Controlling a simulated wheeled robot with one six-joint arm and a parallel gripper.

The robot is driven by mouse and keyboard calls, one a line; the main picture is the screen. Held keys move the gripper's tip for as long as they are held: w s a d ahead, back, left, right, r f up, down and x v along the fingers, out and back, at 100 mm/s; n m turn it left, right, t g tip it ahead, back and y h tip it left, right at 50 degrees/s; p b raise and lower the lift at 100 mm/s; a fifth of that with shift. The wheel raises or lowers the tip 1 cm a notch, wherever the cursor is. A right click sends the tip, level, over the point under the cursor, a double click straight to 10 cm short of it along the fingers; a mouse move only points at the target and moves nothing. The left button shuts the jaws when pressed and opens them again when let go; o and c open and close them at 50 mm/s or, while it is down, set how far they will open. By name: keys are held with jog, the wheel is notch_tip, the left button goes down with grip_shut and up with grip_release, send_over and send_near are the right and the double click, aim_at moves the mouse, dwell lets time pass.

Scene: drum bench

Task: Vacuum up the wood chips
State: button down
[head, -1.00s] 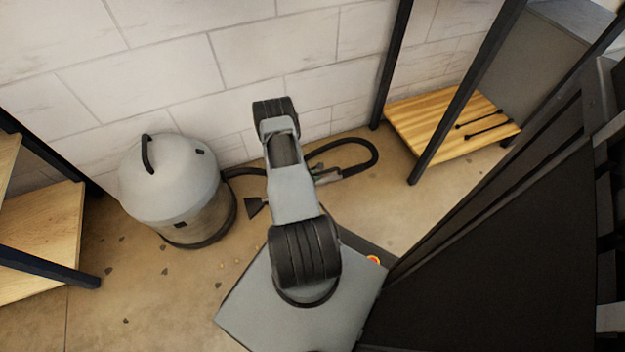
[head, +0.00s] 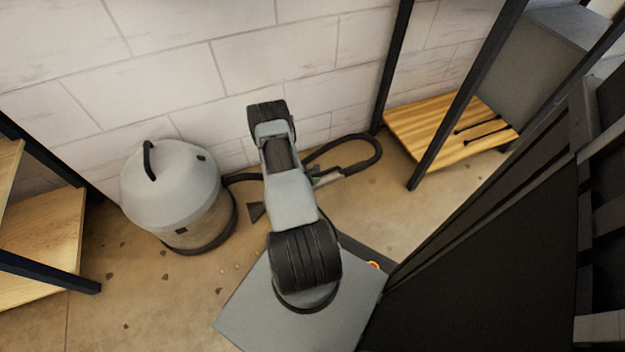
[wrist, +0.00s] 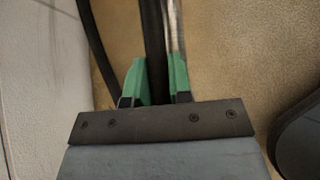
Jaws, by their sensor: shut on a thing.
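A grey drum vacuum (head: 172,182) with a dark base stands upright by the wall, left of my arm. Its black hose (head: 368,150) runs behind my arm and loops out on the right. A dark flared nozzle (head: 257,212) shows just left of my arm, low over the floor. My gripper's green fingers (wrist: 156,82) are shut on the black vacuum tube (wrist: 154,45) in the wrist view. In the head view my arm mostly hides the gripper. Small dark chips (head: 163,276) and paler chips (head: 236,267) lie scattered on the brown floor.
A wooden shelf unit (head: 45,235) with dark posts stands at the left. Another low wooden shelf (head: 440,125) stands at the back right, with dark rods on it. A block wall (head: 180,70) closes the back. A large dark panel (head: 490,260) fills the right.

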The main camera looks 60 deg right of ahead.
jog(key=shift+r+g+h+p, duration=0.3)
jog(key=shift+r+g+h, duration=0.15)
jog(key=shift+r, duration=1.25)
